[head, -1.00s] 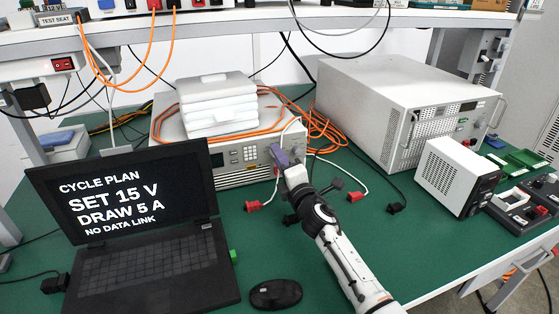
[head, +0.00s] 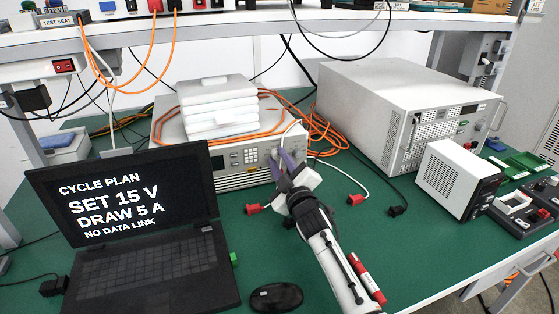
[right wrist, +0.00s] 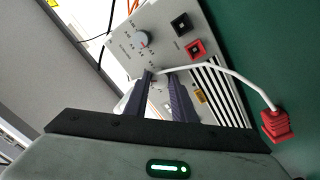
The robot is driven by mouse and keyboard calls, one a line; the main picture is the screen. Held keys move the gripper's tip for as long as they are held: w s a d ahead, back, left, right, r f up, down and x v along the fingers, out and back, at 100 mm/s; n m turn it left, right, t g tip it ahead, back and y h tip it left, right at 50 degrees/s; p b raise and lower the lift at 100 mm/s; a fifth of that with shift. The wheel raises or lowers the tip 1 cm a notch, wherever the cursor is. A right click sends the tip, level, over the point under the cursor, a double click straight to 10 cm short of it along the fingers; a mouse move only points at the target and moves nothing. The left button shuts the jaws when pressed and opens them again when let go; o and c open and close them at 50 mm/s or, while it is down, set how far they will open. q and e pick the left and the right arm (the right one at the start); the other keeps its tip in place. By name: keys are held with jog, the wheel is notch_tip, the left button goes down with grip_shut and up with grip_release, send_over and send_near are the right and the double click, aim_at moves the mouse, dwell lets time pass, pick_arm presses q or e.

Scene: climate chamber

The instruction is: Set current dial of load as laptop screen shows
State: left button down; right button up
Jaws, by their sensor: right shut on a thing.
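The laptop screen (head: 120,200) at the left reads "CYCLE PLAN, SET 15 V, DRAW 5 A, NO DATA LINK". The load (head: 235,178) is the light box with display and keypad, under stacked white slabs. My right gripper (head: 279,155) is at the right end of its front panel. In the right wrist view its two purple fingers (right wrist: 160,75) close around a knob that they mostly hide. Another dial (right wrist: 142,40), grey with a red mark and a scale, stands clear just beyond the fingertips. I cannot read the gripped knob's setting. My left gripper is out of view.
A white cable passes close by the fingers to a red plug (right wrist: 277,124). Black and red sockets (right wrist: 181,26) sit on the panel. A large grey unit (head: 400,110) and a smaller white one (head: 455,180) stand right. A mouse (head: 276,296) lies in front.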

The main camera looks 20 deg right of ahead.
jog(key=m, duration=0.3)
jog(key=shift+p, duration=0.35)
jog(key=m+p, duration=0.1)
jog(key=m, duration=0.2)
jog(key=shift+a+m, duration=0.1)
jog(key=shift+m, duration=0.3)
jog(key=shift+m+p, duration=0.4)
jog(key=shift+m, duration=0.5)
jog(key=shift+m+g+p, duration=0.3)
jog(key=shift+m+p, duration=0.05)
jog(key=shift+m, duration=1.55)
jog(key=o, duration=1.1)
jog(key=shift+c, duration=0.2)
